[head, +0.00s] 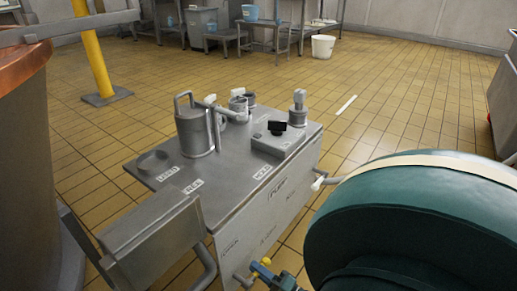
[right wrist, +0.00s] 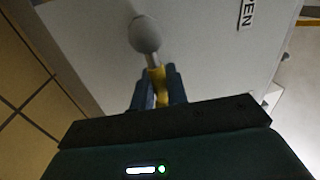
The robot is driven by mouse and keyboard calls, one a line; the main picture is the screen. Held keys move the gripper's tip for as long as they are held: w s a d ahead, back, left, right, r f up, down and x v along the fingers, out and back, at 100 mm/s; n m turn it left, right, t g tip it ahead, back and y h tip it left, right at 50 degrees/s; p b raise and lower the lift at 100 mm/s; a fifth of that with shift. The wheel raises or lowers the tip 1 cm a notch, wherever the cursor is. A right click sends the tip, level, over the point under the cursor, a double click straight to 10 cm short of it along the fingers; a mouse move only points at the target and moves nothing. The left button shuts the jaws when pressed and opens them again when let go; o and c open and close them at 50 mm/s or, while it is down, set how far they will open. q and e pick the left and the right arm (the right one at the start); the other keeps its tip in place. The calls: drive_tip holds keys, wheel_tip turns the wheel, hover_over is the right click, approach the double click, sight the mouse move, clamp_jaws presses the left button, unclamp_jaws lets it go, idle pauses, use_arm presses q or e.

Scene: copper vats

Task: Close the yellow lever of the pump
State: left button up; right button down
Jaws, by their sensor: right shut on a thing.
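The pump (head: 225,185) is a grey metal cabinet in the middle of the head view, with its labelled front side facing lower right. The yellow lever (head: 266,261) shows at the bottom of that side. In the right wrist view the yellow lever (right wrist: 157,80) lies between the blue fingers of my right gripper (right wrist: 157,76), which is shut on it. A grey rounded knob (right wrist: 145,35) is just beyond the fingertips. In the head view my right gripper (head: 268,272) is small and partly cut off by the bottom edge. My left gripper is not in view.
A label ending in "PEN" (right wrist: 247,12) is on the pump face. A copper-rimmed vat (head: 25,150) stands at the left, with a yellow post (head: 92,50) behind it. Grey tables and a white bucket (head: 322,46) are at the back. Tiled floor (head: 400,90) is free behind the pump.

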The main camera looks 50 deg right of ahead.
drive_tip(key=shift+s+f+m, duration=0.1)
drive_tip(key=shift+f+m, duration=0.1)
drive_tip(key=shift+m, duration=0.2)
drive_tip(key=c, duration=1.5)
unclamp_jaws()
drive_tip(key=shift+o, duration=0.2)
drive_tip(key=shift+r, duration=0.15)
